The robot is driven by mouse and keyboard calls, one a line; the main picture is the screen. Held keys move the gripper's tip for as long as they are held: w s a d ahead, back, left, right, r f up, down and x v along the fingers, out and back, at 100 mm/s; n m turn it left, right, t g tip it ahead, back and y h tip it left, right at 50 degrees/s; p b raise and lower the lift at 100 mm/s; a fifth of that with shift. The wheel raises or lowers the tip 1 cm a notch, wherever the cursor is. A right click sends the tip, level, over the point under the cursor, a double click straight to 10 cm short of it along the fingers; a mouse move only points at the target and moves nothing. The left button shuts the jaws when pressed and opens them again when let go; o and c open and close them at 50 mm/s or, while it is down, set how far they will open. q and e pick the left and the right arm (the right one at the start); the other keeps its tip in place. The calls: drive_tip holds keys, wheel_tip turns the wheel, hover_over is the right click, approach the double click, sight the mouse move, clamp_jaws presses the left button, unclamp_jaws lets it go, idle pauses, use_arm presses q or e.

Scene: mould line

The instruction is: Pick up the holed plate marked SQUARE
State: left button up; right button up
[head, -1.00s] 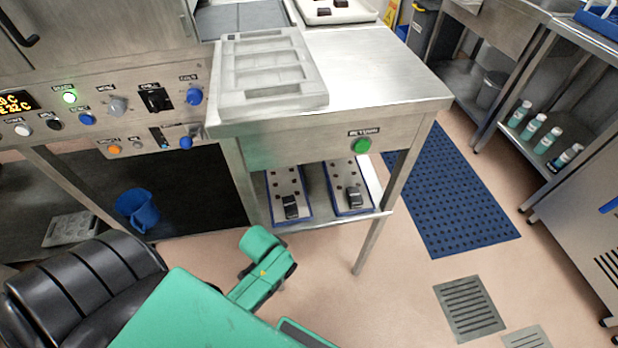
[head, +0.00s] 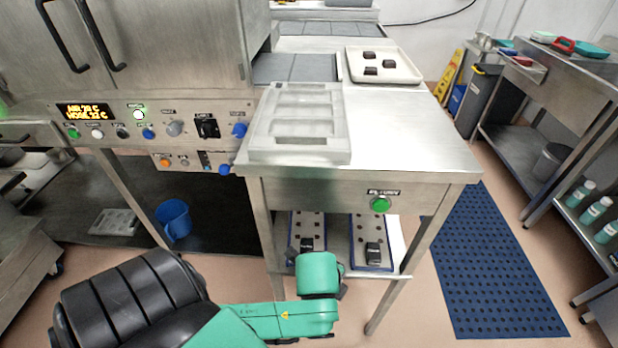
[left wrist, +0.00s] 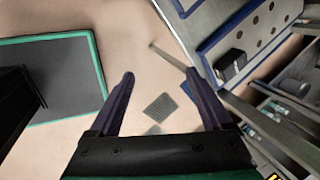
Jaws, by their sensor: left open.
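Two holed plates lie side by side on the lower shelf of the steel table. The left plate (head: 312,223) and the right plate (head: 369,230) are pale with blue edges and rows of holes, each bearing a black block-like grip. I cannot read a mark on either. My left arm reaches in front of the left plate and hides its near end; its fingers cannot be made out in the head view. In the left wrist view my left gripper (left wrist: 163,77) is open and empty, apart from a holed plate (left wrist: 250,42) at upper right. My right gripper is not in view.
The shelf sits between table legs (head: 401,280) under the tabletop (head: 400,130), which holds a pale mould (head: 300,148) and a white tray (head: 408,70). A blue jug (head: 174,218) stands left. A blue mat (head: 490,260) lies right.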

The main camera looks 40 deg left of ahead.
use_arm(q)
drive_tip(key=s+a+r+m+y, duration=0.1)
drive_tip(key=s+a+m, duration=0.15)
drive_tip(key=m, duration=0.55)
drive_tip(key=m+y+b, duration=0.2)
drive_tip(key=m+b, duration=0.1)
drive_tip(key=b, duration=0.3)
hover_over(307, 249)
drive_tip(key=s+d, duration=0.2)
drive_tip(key=shift+a+f, duration=0.15)
drive_tip(key=shift+g+h, duration=0.3)
drive_tip(key=b+x, duration=0.1)
drive_tip(key=x, duration=0.4)
drive_tip(key=shift+w+a, duration=0.15)
clamp_jaws()
